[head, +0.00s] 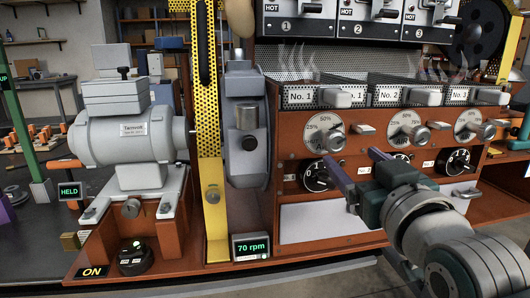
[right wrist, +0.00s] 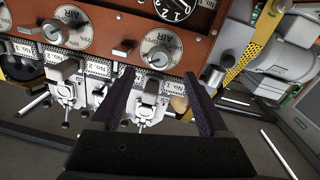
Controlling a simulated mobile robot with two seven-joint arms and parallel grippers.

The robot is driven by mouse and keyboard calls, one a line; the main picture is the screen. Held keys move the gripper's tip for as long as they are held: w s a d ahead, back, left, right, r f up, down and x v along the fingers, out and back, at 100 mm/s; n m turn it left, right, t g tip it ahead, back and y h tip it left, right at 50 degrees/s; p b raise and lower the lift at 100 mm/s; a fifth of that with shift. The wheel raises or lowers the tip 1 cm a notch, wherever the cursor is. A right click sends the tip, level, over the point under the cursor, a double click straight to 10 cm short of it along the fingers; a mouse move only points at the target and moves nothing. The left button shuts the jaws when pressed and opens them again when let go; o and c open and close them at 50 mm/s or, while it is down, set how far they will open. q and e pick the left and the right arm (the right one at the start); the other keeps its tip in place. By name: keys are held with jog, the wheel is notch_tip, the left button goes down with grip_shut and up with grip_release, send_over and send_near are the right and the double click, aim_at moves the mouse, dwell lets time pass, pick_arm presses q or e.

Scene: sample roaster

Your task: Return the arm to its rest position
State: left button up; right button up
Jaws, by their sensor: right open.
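My right gripper (head: 355,166) is in front of the orange sample roaster panel (head: 345,206) in the head view, its arm coming in from the lower right. Its two purple fingers are spread apart with nothing visible between them. They overlap the area just below the first air dial (head: 326,132) and right of the first black knob (head: 315,176). In the right wrist view the open gripper (right wrist: 158,78) appears below an air dial (right wrist: 161,48), with the panel seen upside down. I cannot tell whether a finger touches the panel. My left gripper is not in view.
Several labelled trays with grey handles (head: 427,97) stick out above the dials. A grey motor (head: 128,138), yellow perforated guard (head: 209,130) and a "70 rpm" display (head: 251,247) stand to the left.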

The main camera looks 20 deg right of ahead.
jog(key=shift+s+a, duration=0.1)
jog(key=shift+s, duration=0.3)
